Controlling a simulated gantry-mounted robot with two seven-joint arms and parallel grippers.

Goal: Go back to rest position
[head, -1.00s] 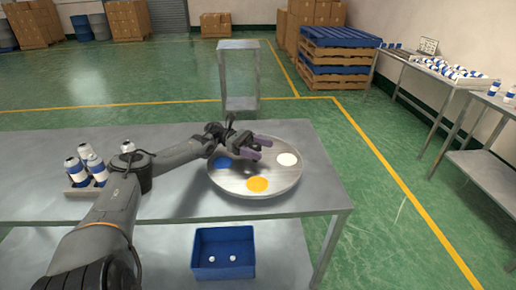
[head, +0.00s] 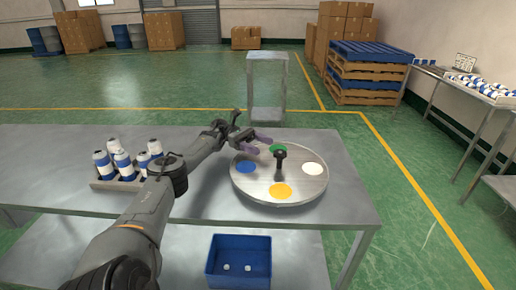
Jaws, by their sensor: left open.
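My left gripper (head: 260,142) is open and empty, with purple fingers, above the far left edge of the round metal turntable (head: 253,191). The turntable carries a blue spot (head: 246,167), a yellow spot (head: 280,191), a white spot (head: 312,169) and a green spot (head: 278,149), with a dark upright post (head: 280,165) at its middle. My left arm reaches in from the lower left across the metal table (head: 212,203). My right gripper does not show.
A tray (head: 101,184) of several white and blue cans (head: 121,162) stands at the table's left. A blue bin (head: 239,278) with two small white pieces is on the lower shelf. A metal stand (head: 267,115) is behind the table. The table's right end is clear.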

